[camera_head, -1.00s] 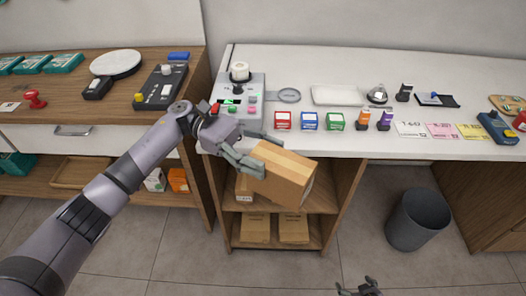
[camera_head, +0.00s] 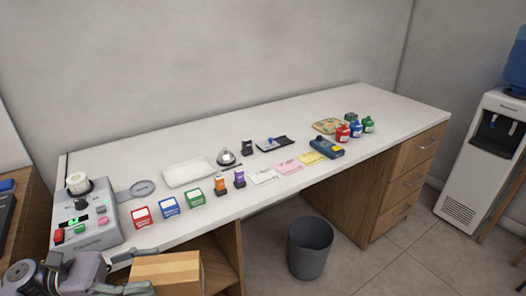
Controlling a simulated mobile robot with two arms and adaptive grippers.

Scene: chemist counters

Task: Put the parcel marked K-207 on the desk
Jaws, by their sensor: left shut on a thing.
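A brown cardboard parcel (camera_head: 168,272) with a lighter tape strip is at the bottom left of the head view. My left gripper (camera_head: 130,272) is shut on its left side and holds it in front of the desk's front edge, near the left end. No marking such as K-207 is readable on the faces I see. The white-topped desk (camera_head: 290,122) runs from the left to the right, with wooden drawers at its right end. My right gripper is out of view.
A grey control box (camera_head: 88,220) stands at the desk's left end. Stamps, a white tray (camera_head: 188,172), a bell (camera_head: 227,157), notes and bottles line the front half. The back strip is clear. A grey bin (camera_head: 310,248) and a water dispenser (camera_head: 485,155) stand on the floor.

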